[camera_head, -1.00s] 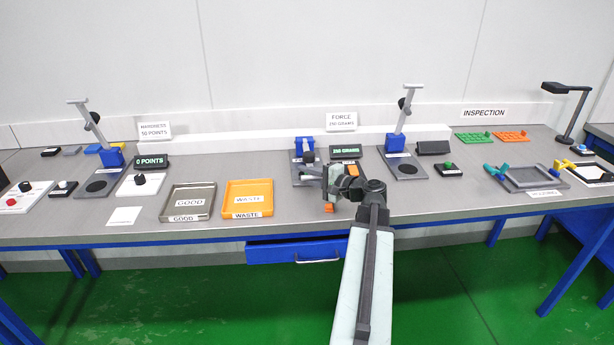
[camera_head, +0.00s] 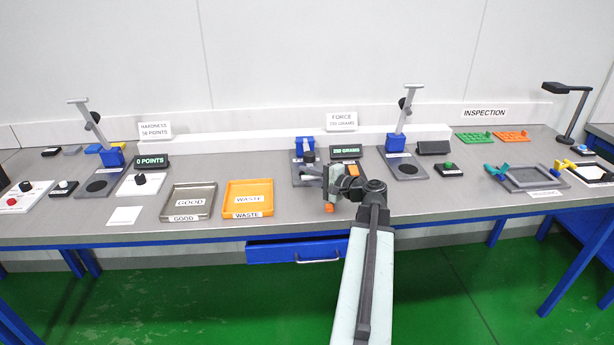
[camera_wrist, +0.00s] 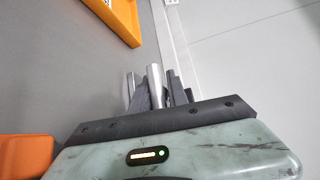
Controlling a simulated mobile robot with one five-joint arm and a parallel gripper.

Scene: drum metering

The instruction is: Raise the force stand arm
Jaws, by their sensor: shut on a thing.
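The force stand's blue head (camera_head: 304,147) is at the middle back of the bench, above its dark base plate (camera_head: 300,181). No raised arm stands above this head; its silver arm is low and reaches toward me, mostly hidden by my gripper. My gripper (camera_head: 324,178) is at the front of this stand. In the wrist view my gripper (camera_wrist: 155,92) is shut on a silver bar (camera_wrist: 154,76), which looks like the stand's arm. The bar's far end is hard to make out.
A green-lit display (camera_head: 345,151) stands right behind my gripper. The orange WASTE tray (camera_head: 231,206) is to the left, beside the grey GOOD tray (camera_head: 168,208). Another stand with a raised arm (camera_head: 409,103) is to the right. A blue drawer (camera_head: 270,252) is below.

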